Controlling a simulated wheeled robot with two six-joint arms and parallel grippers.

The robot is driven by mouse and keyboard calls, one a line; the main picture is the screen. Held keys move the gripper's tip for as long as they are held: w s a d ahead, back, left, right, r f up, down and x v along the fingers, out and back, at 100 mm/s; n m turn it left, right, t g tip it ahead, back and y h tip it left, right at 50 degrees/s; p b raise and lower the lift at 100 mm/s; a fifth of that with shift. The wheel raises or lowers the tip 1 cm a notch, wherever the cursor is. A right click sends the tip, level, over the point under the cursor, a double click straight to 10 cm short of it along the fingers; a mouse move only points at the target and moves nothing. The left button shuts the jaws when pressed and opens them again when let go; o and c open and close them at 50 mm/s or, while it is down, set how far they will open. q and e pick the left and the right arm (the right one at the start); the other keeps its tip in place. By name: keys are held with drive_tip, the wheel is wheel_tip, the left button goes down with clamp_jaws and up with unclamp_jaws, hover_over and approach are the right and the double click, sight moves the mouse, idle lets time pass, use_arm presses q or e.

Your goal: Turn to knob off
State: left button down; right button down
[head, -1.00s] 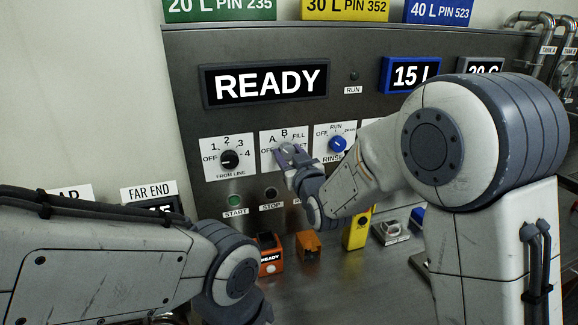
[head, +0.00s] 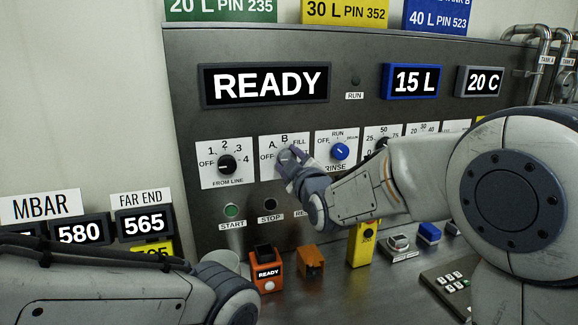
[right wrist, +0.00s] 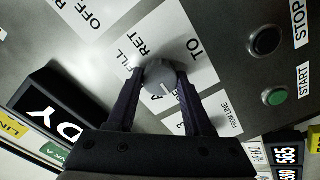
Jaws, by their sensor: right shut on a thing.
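The grey knob (head: 284,155) sits on a white plate with A, B and FILL readable in the head view. It also shows in the right wrist view (right wrist: 164,78), with a pale mark on its face; which label the mark points to is not clear. My right gripper (head: 290,158) is shut on this knob, one finger on each side in the right wrist view (right wrist: 162,84).
A black FROM LINE knob (head: 227,164) is on the left and a blue RINSE knob (head: 340,151) on the right. START (head: 232,210) and STOP (head: 270,205) buttons sit below. Orange (head: 268,275) and yellow (head: 361,243) devices stand on the bench. A READY display (head: 265,85) is above.

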idle(0.4)
drive_tip(key=shift+c, duration=1.5)
unclamp_jaws()
drive_tip(key=b+v, duration=0.2)
drive_tip(key=v, duration=0.8)
drive_tip(key=shift+s+d, duration=0.15)
drive_tip(key=shift+s, duration=0.1)
